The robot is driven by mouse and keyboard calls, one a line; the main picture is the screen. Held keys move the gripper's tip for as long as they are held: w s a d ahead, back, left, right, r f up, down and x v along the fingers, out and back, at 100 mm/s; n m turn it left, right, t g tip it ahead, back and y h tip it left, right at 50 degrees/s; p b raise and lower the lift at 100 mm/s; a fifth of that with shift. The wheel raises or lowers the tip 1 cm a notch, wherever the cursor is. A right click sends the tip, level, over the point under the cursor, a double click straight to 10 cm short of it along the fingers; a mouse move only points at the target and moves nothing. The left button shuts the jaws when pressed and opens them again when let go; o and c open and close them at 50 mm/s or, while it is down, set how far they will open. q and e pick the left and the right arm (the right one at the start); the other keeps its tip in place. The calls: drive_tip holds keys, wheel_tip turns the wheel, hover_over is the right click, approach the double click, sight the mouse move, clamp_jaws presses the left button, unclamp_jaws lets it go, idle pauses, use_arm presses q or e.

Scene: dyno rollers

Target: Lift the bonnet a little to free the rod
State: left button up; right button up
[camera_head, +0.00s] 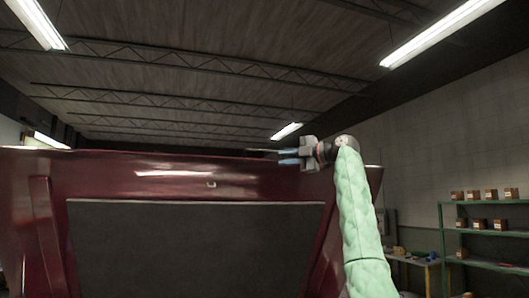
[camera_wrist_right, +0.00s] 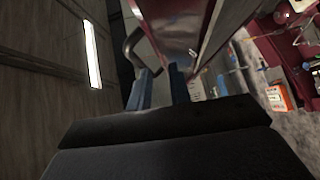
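The dark red bonnet (camera_head: 110,176) stands raised in the head view, its underside towards me with a dark pad (camera_head: 200,250) on it. My right gripper (camera_head: 284,156) is at the bonnet's top edge, right of the middle. Its two blue fingers point left, a small gap apart. In the right wrist view the fingers (camera_wrist_right: 160,82) lie at the edge of the red bonnet (camera_wrist_right: 175,22), beside a dark loop (camera_wrist_right: 132,46). I cannot tell whether they clamp the edge. I cannot make out the rod. My left gripper is not in view.
Green shelves (camera_head: 485,232) with small boxes and a workbench (camera_head: 415,262) stand at the right, behind my arm. The space above the bonnet is clear.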

sight(267, 151)
drive_tip(key=r, duration=0.1)
drive_tip(key=a+r, duration=0.1)
drive_tip(key=r+p, duration=0.1)
drive_tip(key=shift+s+a+n, duration=0.15)
drive_tip(key=shift+a+n, duration=0.1)
drive_tip(key=shift+n, duration=0.05)
drive_tip(key=p+x, duration=0.2)
drive_tip(key=x, duration=0.2)
drive_tip(key=shift+a, duration=0.4)
drive_tip(key=shift+p+x, duration=0.5)
drive_tip(key=shift+x, duration=0.4)
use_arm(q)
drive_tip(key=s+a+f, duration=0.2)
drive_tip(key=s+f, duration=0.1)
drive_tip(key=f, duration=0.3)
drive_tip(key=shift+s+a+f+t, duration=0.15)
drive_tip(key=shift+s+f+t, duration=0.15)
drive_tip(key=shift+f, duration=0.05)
use_arm(e)
drive_tip(key=shift+f, duration=0.1)
drive_tip(key=shift+d, duration=0.1)
clamp_jaws()
